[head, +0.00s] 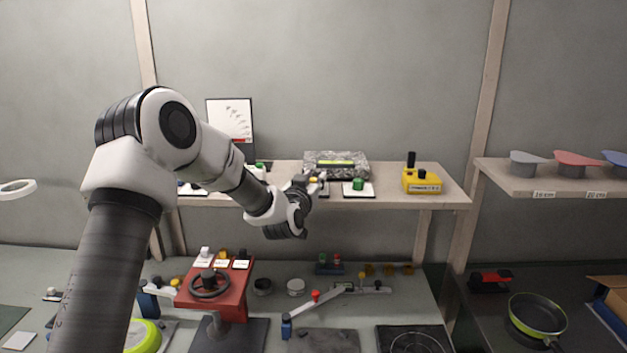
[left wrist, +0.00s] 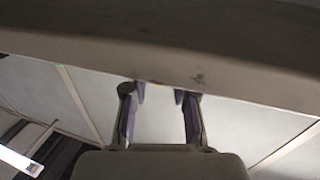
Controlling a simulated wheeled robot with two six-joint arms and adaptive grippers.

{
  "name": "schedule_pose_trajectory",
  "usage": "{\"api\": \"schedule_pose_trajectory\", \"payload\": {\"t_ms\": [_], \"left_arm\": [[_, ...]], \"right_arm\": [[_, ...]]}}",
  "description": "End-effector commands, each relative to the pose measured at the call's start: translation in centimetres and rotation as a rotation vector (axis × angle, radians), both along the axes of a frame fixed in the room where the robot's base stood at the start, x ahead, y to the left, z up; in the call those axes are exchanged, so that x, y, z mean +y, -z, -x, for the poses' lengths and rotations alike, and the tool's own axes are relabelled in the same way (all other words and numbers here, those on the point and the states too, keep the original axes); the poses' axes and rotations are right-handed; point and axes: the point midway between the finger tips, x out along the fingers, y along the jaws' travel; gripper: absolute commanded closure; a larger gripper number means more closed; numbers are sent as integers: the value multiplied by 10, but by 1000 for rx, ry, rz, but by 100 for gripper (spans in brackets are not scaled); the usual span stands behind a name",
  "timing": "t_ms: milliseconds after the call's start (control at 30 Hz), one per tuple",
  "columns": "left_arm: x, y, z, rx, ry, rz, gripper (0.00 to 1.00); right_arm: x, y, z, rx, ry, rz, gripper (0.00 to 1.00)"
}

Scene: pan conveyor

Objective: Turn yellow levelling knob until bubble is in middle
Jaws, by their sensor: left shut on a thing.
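A speckled grey block with a yellow-green level vial (head: 336,163) stands on the middle shelf. The bubble in the vial is too small to make out. My left gripper (head: 311,184) is at the shelf's front, just below the block's left end. It is shut on the yellow levelling knob (head: 313,180), which shows only as a small yellow patch between the fingers. My right gripper is not in view.
The shelf edge (left wrist: 210,77) runs close across the fingertips. A green knob on a white plate (head: 357,185) stands right of the gripper, and a yellow box (head: 421,181) farther right. A red stand with a wheel (head: 232,287) is on the bench below.

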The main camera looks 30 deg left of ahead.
Motion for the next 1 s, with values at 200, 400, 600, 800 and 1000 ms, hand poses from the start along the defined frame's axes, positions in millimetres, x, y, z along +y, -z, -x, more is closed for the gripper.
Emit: {"api": "schedule_pose_trajectory", "payload": {"t_ms": [200,400,600,800,1000], "left_arm": [[-1,1,-2,1,-128,-2,100],[-1,1,-1,1,-257,0,100],[1,1,0,2,-275,2,100],[1,2,0,2,-274,2,47],[0,1,0,2,-274,2,47]], "right_arm": [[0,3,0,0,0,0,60],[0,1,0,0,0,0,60],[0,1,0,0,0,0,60],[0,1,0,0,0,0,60],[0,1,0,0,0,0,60]]}}
